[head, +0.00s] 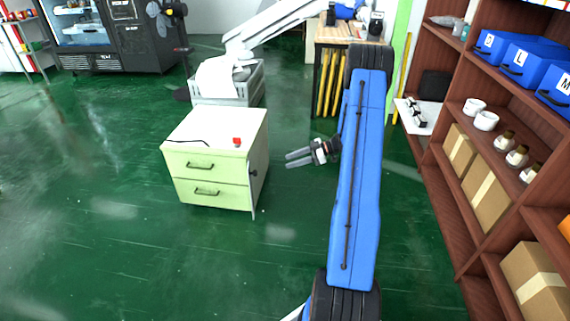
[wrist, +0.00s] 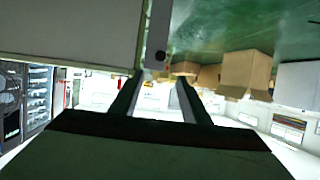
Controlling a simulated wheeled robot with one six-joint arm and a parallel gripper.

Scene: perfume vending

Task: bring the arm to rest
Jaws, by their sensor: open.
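My gripper (head: 300,157) shows in the head view to the left of my blue arm link. It points left, toward the right side of a small pale green cabinet, with a gap between them. Its two fingers are apart and nothing is between them. In the wrist view my gripper (wrist: 158,85) has its two dark fingers spread, with only the distant room between them. The wrist picture looks upside down. The cabinet (head: 217,158) has two drawers and stands on the green floor. A small red item (head: 237,141) lies on its top.
A brown shelf (head: 440,172) on the right holds blue bins (head: 512,60), white cups and cardboard boxes (head: 488,192). A grey crate (head: 228,88) and a white robot arm (head: 270,30) are behind the cabinet. The floor at the front left is clear.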

